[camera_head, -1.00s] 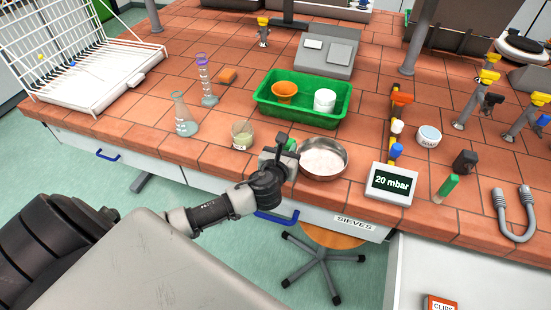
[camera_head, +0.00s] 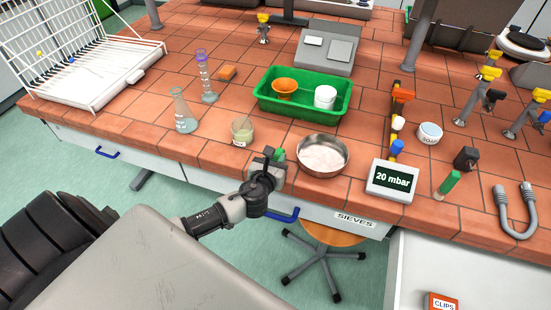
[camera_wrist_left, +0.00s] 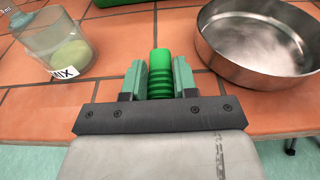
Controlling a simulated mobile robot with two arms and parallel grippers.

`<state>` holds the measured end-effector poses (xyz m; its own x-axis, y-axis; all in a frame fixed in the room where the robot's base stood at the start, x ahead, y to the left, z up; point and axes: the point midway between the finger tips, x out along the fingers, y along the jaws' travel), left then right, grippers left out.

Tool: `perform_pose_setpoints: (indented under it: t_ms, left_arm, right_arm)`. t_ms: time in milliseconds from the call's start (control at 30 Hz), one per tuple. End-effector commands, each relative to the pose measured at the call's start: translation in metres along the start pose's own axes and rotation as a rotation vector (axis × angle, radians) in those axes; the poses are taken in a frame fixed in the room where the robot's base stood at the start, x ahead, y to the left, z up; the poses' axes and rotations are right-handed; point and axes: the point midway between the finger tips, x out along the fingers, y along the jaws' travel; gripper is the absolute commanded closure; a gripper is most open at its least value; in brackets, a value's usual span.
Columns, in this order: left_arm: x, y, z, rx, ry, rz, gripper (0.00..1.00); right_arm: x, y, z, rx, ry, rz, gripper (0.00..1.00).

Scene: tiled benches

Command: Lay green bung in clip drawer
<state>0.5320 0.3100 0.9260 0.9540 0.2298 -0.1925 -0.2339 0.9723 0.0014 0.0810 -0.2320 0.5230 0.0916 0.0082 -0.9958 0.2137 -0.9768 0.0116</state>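The green bung (camera_wrist_left: 160,75) is ribbed and sits upright between the two fingers of my left gripper (camera_wrist_left: 160,84), which touch it on both sides. In the head view the left gripper (camera_head: 270,160) is over the bench's front edge, left of the metal bowl, with a bit of the green bung (camera_head: 279,154) showing. An orange CLIPS box or label (camera_head: 443,302) is at the bottom right, cut off by the frame, on a pale grey surface (camera_head: 490,275) that looks like an open drawer; I cannot tell for sure. My right gripper is out of view.
A 20 mbar display (camera_head: 392,182), a green-topped tube (camera_head: 449,183) and a grey U-shaped hose (camera_head: 515,212) are to the right. A stool (camera_head: 325,238) stands below the SIEVES drawer (camera_head: 330,215).

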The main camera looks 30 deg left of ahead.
Motion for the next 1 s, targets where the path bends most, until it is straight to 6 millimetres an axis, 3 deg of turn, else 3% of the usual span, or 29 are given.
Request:
perform_pose_setpoints:
  t_ms: [33, 133, 467, 567, 1000]
  left_arm:
    - [0.000, 0.000, 0.000, 0.000, 0.000, 0.000, 0.64]
    - [0.000, 0.000, 0.000, 0.000, 0.000, 0.000, 0.49]
    - [-0.001, 0.000, 0.006, 0.000, 0.000, 0.000, 0.49]
    - [-0.013, 0.000, 0.002, 0.001, 0.002, -0.002, 0.49]
    - [-0.101, 0.000, 0.002, 0.000, 0.002, -0.002, 0.49]
  right_arm:
    - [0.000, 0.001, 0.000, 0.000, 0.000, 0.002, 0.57]
    - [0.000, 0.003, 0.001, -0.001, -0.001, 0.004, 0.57]
    - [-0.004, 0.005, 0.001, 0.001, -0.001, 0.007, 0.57]
    - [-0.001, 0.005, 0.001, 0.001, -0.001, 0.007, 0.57]
    - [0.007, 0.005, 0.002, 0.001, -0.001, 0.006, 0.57]
